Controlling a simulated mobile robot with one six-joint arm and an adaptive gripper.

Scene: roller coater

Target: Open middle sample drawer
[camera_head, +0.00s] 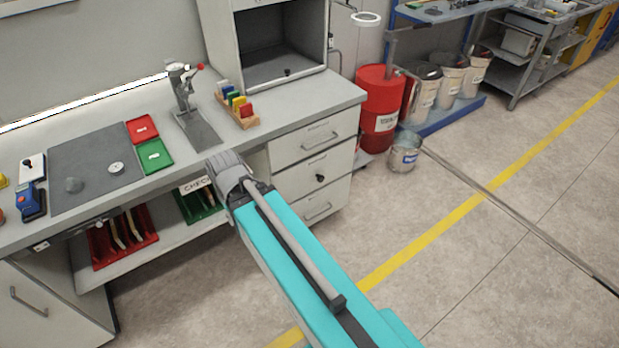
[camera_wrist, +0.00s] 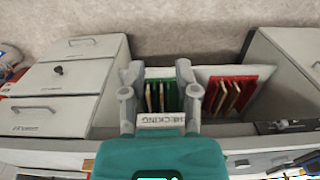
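The middle sample drawer (camera_head: 306,178) is the middle of three grey drawers under the right end of the bench. It looks shut, flush with its neighbours. Its front bears a black knob (camera_head: 320,178) instead of a bar handle. In the wrist view the middle drawer (camera_wrist: 85,76) is at the left, picture inverted, with its knob (camera_wrist: 57,70) visible. My gripper (camera_wrist: 157,72) is open and empty, its two grey fingers apart before the shelf opening. In the head view my gripper (camera_head: 228,168) is at the bench front, left of the drawers, its fingertips hidden.
The top drawer (camera_head: 290,149) and bottom drawer (camera_head: 290,213) have bar handles. A shelf beside them holds a green tray (camera_head: 198,207) and a red tray (camera_head: 122,240); a "CHECKING" label (camera_wrist: 160,119) hangs by the green one. A bucket (camera_head: 404,155) stands right; floor before the drawers is clear.

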